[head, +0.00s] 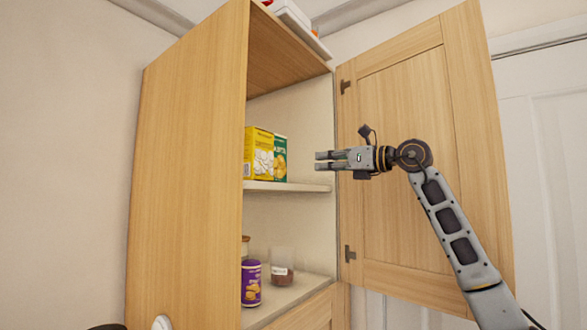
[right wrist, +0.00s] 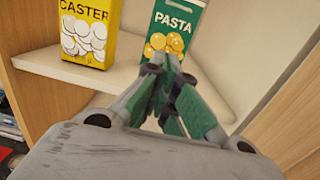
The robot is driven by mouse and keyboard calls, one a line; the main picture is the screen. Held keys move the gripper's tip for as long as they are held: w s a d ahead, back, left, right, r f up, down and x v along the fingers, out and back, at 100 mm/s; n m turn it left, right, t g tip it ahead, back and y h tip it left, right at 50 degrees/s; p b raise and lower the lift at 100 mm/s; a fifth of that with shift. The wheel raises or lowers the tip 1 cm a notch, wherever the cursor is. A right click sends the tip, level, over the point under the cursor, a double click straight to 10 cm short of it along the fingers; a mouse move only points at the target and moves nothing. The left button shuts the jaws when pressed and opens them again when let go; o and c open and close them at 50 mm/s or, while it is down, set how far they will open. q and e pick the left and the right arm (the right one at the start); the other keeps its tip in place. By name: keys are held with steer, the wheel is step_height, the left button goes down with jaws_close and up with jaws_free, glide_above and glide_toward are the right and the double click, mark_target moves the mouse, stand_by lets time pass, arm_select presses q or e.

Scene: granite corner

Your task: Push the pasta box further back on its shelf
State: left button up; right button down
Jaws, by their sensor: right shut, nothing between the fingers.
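The pasta box (head: 280,158) is green and white with yellow pasta pictured on it. It stands upright on the upper shelf (head: 315,187) of the open cabinet, just right of a yellow box. In the right wrist view the pasta box (right wrist: 174,26) shows its lettered front, and its lower part is hidden behind my fingers. My right gripper (head: 318,160) is shut and empty. It points left toward the shelf, to the right of the pasta box and apart from it in the head view. In the right wrist view my right gripper (right wrist: 170,62) lies in front of the box; contact cannot be told.
A yellow caster box (head: 259,152) stands beside the pasta box, also seen in the right wrist view (right wrist: 88,32). The cabinet door (head: 420,150) is swung open at right, behind my arm. A purple can (head: 251,283) and a jar (head: 282,267) stand on the lower shelf.

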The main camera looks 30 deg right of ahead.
mark_target(281, 169)
steer(key=n, duration=0.6)
steer(key=d+n, duration=0.1)
steer(key=n, duration=1)
steer(key=shift+w+d+f+n+h, duration=0.3)
steer(key=shift+w+d+f+h, duration=0.1)
steer(key=shift+w, duration=0.1)
steer(key=shift+p+x, duration=2.2)
steer(key=shift+x, duration=4.7)
steer(key=shift+a, duration=0.1)
